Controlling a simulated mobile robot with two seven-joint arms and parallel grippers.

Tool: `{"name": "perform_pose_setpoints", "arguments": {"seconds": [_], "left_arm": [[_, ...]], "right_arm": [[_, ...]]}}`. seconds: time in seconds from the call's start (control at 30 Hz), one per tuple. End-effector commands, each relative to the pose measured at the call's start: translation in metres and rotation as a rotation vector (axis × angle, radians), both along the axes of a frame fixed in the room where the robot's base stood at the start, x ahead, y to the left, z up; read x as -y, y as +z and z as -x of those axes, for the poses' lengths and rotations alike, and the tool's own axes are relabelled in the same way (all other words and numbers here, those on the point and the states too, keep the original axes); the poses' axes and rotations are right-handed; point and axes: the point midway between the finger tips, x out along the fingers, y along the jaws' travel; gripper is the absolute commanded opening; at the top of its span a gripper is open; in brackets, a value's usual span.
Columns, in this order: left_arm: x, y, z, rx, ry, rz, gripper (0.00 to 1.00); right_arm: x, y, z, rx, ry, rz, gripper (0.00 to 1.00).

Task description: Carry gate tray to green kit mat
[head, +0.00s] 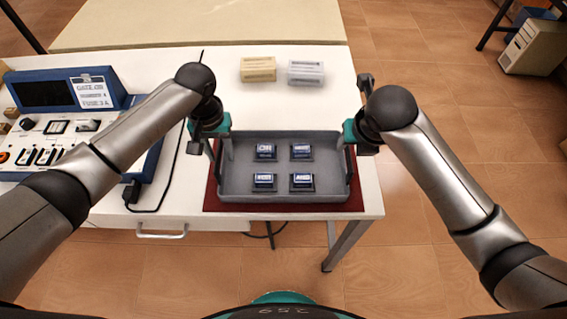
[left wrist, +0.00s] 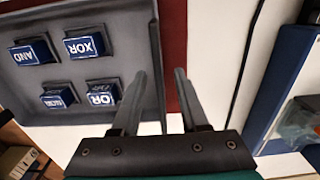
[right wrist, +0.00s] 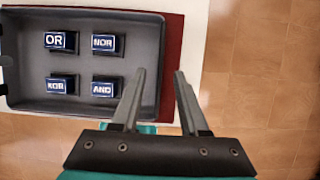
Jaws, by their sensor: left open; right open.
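The grey gate tray (head: 283,196) sits on a dark red mat (head: 211,197) on the white table. It holds several dark blocks with blue labels; the wrist views read OR, NOR, XOR and AND. My left gripper (head: 220,152) is at the tray's left wall, open, with one finger on each side of the wall in the left wrist view (left wrist: 166,88). My right gripper (head: 346,152) is at the right wall, also open, its fingers either side of that wall in the right wrist view (right wrist: 160,88). No green mat shows in these views.
A blue and white control console (head: 66,120) with a cable stands left of the tray. A yellow box (head: 258,69) and a grey-white box (head: 306,73) lie behind the tray. Tiled floor lies open right of the table; a computer case (head: 533,47) stands far right.

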Motion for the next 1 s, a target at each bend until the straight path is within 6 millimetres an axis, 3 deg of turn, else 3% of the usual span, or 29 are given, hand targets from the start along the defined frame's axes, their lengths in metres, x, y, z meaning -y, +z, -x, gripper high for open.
{"name": "perform_pose_setpoints", "arguments": {"seconds": [0.1, 0.3, 0.67, 1.0], "left_arm": [[0.000, -0.016, 0.000, -0.002, 0.001, -0.002, 0.44], [0.000, -0.030, 0.000, 0.001, 0.000, 0.000, 0.44], [0.000, -0.033, 0.000, 0.000, 0.000, -0.001, 0.44], [0.000, -0.033, 0.000, 0.001, 0.000, -0.001, 0.07]], "right_arm": [[0.000, -0.015, -0.005, -0.005, -0.001, 0.000, 0.44], [0.000, -0.028, -0.011, -0.002, 0.000, -0.001, 0.44], [0.000, -0.031, -0.012, -0.001, 0.000, 0.000, 0.44], [0.000, -0.031, -0.012, -0.001, 0.000, 0.000, 0.07]]}}
